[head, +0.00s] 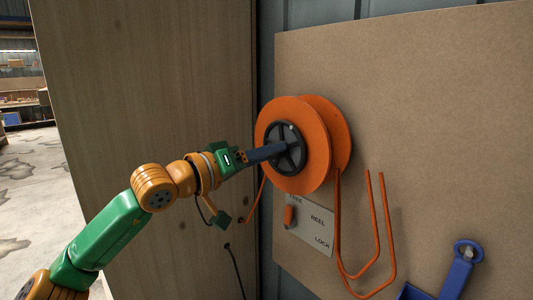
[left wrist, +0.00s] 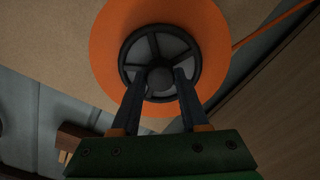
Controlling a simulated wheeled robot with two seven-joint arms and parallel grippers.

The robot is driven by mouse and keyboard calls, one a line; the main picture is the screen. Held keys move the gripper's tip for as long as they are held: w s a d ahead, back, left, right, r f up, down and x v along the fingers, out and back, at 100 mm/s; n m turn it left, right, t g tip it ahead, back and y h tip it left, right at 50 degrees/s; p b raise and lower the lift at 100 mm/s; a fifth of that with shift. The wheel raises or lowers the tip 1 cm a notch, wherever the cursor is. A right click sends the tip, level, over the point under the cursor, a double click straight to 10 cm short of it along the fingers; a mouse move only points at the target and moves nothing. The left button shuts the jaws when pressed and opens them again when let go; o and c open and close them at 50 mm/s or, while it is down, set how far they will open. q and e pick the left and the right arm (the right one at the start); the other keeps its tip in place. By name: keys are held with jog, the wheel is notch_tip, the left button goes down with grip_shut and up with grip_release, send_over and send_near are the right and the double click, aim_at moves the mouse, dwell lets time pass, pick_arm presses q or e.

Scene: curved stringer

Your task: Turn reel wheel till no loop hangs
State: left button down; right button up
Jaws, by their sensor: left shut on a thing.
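The orange reel (head: 305,170) is mounted on the brown board, with a dark spoked wheel (head: 297,160) at its centre. In the left wrist view the wheel (left wrist: 160,38) faces me in front of the orange disc (left wrist: 105,55). My left gripper (head: 281,149) reaches the wheel from the left. In the left wrist view its two fingers (left wrist: 158,80) lie at the wheel's lower half, shut on the wheel; the exact contact is hard to see. Orange hose (head: 394,260) hangs below the reel in a long loop. My right gripper is not in view.
A blue bracket or lever (head: 460,270) is at the lower right. A wooden panel (head: 150,120) stands left of the board. A dark cord (head: 235,268) hangs on it.

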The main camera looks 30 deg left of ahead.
pick_arm(q)
jog(key=shift+m, duration=0.7)
jog(key=shift+c, duration=2.1)
grip_release()
jog(key=shift+f, duration=0.1)
jog(key=s+b, duration=0.1)
jog(key=s+a+b, duration=0.1)
jog(key=shift+s+f+b, duration=0.3)
jog(key=shift+f+b, duration=0.05)
jog(key=shift+f, duration=0.05)
jog(key=b+v, duration=0.1)
jog(key=v, duration=0.1)
jog(key=r+b+v, duration=0.1)
jog(key=v, duration=0.1)
jog(key=shift+s, duration=0.1)
